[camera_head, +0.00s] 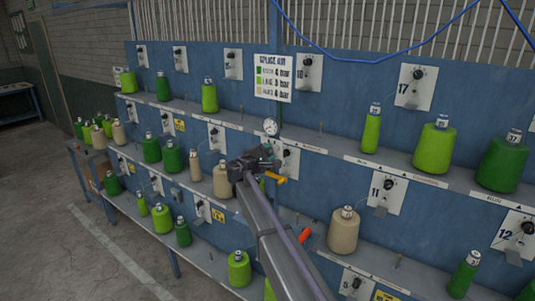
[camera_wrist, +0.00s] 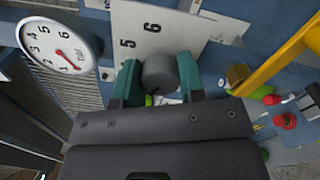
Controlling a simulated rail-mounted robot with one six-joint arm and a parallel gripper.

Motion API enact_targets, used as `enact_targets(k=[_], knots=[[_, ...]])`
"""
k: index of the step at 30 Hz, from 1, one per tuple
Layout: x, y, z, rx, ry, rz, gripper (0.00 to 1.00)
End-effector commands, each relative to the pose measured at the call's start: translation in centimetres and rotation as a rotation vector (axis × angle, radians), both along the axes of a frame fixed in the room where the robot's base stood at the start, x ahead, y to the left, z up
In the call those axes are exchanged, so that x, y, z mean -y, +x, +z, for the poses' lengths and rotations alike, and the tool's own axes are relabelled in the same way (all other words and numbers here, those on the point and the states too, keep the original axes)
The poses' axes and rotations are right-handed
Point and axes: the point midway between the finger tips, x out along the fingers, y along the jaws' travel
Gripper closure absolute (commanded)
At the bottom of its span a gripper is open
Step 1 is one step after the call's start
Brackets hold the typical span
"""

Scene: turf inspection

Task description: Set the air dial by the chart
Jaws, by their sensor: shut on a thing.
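In the wrist view my gripper (camera_wrist: 158,85) has its two teal fingers on either side of a dark grey round knob (camera_wrist: 159,72), the air dial, and is shut on it. A round white gauge (camera_wrist: 55,45) with a red needle is at the upper left, its numbers tilted; the exact reading is unclear. In the head view my gripper (camera_head: 262,160) is at the blue panel, hiding the knob, just below the gauge (camera_head: 270,127). The white splice air chart (camera_head: 273,78) hangs above, with rows of green and pale swatches and bar values too small to read surely.
A yellow handle (camera_wrist: 283,62) and a red knob (camera_wrist: 286,121) are close on the right of my gripper. Yarn cones stand along the shelves, such as a pale cone (camera_head: 222,180) just left of my gripper. A blue hose (camera_head: 375,52) hangs above.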

Motion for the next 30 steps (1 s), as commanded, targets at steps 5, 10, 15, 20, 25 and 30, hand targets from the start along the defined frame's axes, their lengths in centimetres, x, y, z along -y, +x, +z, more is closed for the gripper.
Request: enact_targets(k=[5,10,15,20,25,30], knots=[[0.00,-0.03,-0.01,0.006,0.011,0.000,0.87],[0.01,-0.04,-0.03,0.032,0.057,-0.001,0.87],[0.02,-0.05,-0.06,0.080,0.143,-0.001,0.87],[0.03,-0.06,-0.08,0.144,0.255,-0.001,0.87],[0.03,-0.06,-0.11,0.217,0.383,-0.001,0.87],[0.03,-0.07,-0.13,0.283,0.499,-0.002,0.87]])
